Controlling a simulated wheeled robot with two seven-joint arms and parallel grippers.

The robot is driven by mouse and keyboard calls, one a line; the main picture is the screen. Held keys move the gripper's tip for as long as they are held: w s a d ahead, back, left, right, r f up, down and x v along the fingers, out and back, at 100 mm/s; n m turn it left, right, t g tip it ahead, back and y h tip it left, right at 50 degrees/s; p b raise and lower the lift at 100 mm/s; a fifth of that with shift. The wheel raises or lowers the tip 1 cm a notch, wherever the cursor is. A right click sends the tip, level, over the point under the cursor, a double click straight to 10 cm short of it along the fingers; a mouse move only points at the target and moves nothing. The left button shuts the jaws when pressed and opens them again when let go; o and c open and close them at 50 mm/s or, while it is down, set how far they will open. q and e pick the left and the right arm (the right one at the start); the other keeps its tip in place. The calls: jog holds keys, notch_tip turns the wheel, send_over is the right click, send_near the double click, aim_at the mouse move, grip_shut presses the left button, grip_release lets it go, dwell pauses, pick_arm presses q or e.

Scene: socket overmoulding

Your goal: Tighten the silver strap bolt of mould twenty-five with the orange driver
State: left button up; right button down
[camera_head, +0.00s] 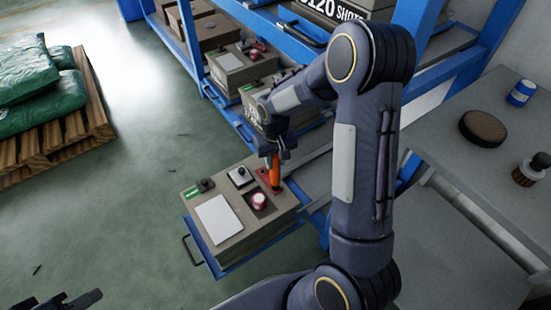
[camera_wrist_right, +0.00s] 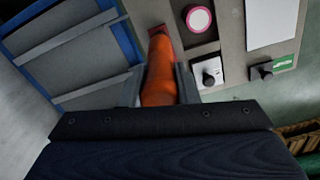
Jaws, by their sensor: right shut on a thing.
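My right gripper (camera_head: 275,158) is shut on the orange driver (camera_head: 275,173), which points down at the top of a grey-brown mould (camera_head: 250,233). The driver also shows between the fingers in the right wrist view (camera_wrist_right: 159,75). Its tip is at a small red part (camera_wrist_right: 157,31) near the mould's edge. The silver strap bolt is hidden there, so I cannot tell whether the tip touches it. No number twenty-five is legible. A dark part of my left gripper (camera_head: 82,300) shows at the bottom left; its jaw state is unclear.
The mould sits on a pulled-out blue tray (camera_head: 206,258). Its top carries a pink-white round part (camera_head: 260,199), a black knob (camera_head: 241,172), a white sheet (camera_head: 218,219) and a green-labelled part (camera_head: 194,194). A blue rack (camera_head: 190,55) with more moulds stands behind; a grey bench (camera_head: 455,170) is right.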

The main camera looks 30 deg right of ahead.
jog(key=shift+r+p, duration=1.9)
jog(key=shift+r, duration=0.6)
